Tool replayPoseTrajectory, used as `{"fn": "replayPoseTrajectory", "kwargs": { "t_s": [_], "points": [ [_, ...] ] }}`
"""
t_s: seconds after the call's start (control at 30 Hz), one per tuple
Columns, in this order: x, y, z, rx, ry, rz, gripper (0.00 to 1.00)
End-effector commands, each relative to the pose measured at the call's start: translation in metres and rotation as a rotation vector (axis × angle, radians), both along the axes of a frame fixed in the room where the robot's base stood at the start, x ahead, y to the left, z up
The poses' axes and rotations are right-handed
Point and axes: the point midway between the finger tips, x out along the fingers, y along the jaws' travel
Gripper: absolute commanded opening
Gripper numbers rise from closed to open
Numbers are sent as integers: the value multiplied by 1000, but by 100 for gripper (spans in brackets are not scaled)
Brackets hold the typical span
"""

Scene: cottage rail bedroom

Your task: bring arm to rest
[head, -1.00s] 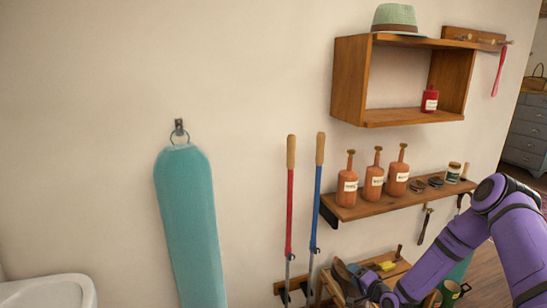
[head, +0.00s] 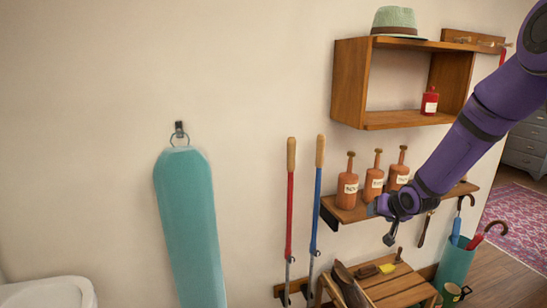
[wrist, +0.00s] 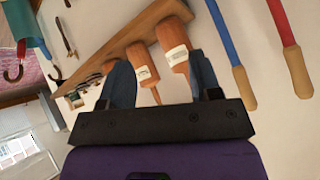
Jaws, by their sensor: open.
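My purple arm reaches in from the upper right in the head view. My gripper (head: 380,222) is in front of the wall shelf with the brown bottles, near the shelf's front edge. In the wrist view my gripper (wrist: 165,85) shows two dark fingers spread apart. Nothing is held between them. Two labelled brown bottles (wrist: 174,48) appear beyond the fingers, apart from them as far as I can tell. In the head view the arm hides the right part of the shelf.
A wooden bottle shelf (head: 345,213) and a box shelf (head: 348,85) with a green hat (head: 394,20) are on the wall. A slatted bench (head: 395,288), an umbrella stand (head: 455,262), long-handled tools (head: 290,200) and a teal ironing board (head: 190,230) are around. The wall at left is mostly bare.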

Motion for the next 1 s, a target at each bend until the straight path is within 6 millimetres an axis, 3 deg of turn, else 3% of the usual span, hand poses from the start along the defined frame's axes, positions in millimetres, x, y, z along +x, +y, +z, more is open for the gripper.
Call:
{"fn": "replayPoseTrajectory", "kwargs": {
  "t_s": [0.1, 0.5, 0.7, 1.0],
  "points": [
    [-19, -1, 40, -76, 18, -1, 58],
    [-107, -2, 146, -256, 102, -14, 58],
    [-163, 1, 187, -303, 145, -17, 58],
    [-257, 8, 230, -321, 209, 1, 58]
  ]
}}
